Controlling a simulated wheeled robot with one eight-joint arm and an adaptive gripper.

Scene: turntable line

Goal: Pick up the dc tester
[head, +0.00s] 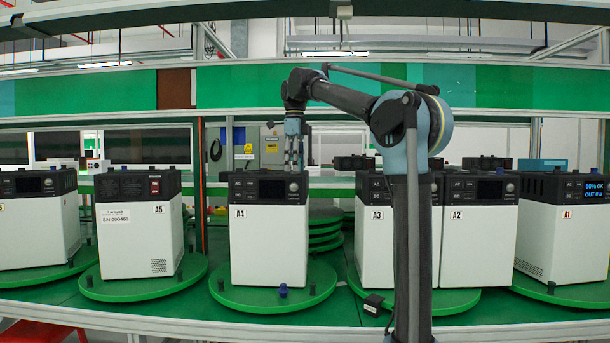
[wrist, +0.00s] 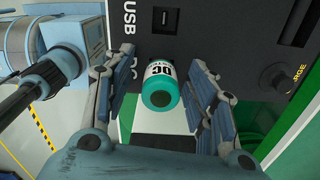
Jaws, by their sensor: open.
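The dc tester (wrist: 162,88) is a short teal-and-white cylinder marked "DC" in the wrist view. Its near end faces the camera, and its far end meets a black panel at the "DC" marking; how it is seated is hidden. My gripper (wrist: 158,98) is open, one finger left of the tester and one right, with visible gaps on both sides. In the head view, my gripper (head: 294,160) hangs at the upper right part of the A4 unit (head: 268,245). I cannot make out the tester there.
Other white units with black tops, A5 (head: 128,242), A3 (head: 376,250), A2 (head: 480,247) and A1 (head: 565,240), stand on green turntables. A blue piece (head: 283,290) sits on A4's turntable (head: 235,293). A small black box (head: 374,302) lies near the front edge.

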